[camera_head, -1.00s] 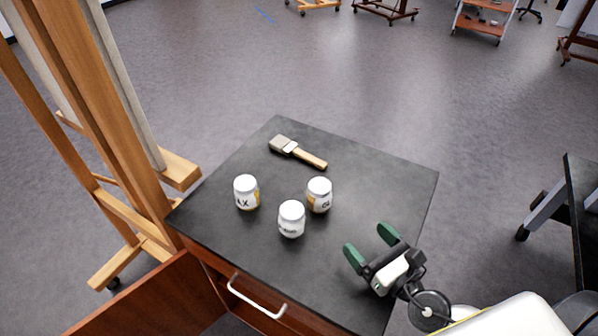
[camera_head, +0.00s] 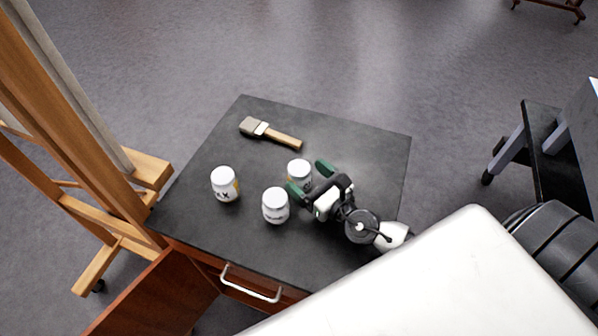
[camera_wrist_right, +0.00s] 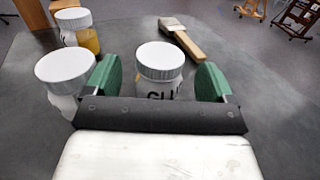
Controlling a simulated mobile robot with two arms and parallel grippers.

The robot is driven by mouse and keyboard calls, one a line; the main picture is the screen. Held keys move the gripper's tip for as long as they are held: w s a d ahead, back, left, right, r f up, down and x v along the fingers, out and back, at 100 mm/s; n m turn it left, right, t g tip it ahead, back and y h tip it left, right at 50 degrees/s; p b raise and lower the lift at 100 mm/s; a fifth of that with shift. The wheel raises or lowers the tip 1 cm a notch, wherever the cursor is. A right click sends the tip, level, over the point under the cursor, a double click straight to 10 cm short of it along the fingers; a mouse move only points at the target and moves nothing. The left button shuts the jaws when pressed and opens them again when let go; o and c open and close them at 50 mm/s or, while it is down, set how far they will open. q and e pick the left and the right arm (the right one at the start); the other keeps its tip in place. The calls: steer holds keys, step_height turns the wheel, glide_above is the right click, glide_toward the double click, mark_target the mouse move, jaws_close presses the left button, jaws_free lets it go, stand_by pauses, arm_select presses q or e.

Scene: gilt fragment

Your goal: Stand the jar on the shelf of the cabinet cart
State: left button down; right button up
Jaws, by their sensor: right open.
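Three white jars with white lids stand upright on the dark top of the cabinet cart (camera_head: 355,150): a left jar (camera_head: 225,184), a front jar (camera_head: 275,205) and a back right jar (camera_head: 299,169). My right gripper (camera_head: 310,180) is open at the back right jar. In the right wrist view that jar (camera_wrist_right: 160,62) shows between the green fingers (camera_wrist_right: 157,80); I cannot tell whether they touch it. The front jar (camera_wrist_right: 65,72) is close outside the left finger there. The cart's shelf is hidden below the top. My left gripper is not in view.
A brush (camera_head: 270,132) lies at the back of the cart top. A brown door panel (camera_head: 155,295) stands out at the front left, beside a drawer handle (camera_head: 250,284). A wooden easel (camera_head: 80,130) is close on the left. A dark table (camera_head: 550,150) stands right.

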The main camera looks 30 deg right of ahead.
mark_target(307, 177)
steer(key=x, duration=0.3)
steer(key=shift+w, duration=0.2)
steer(key=shift+s+r, duration=0.1)
steer(key=shift+c, duration=0.3)
steer(key=c, duration=1.1)
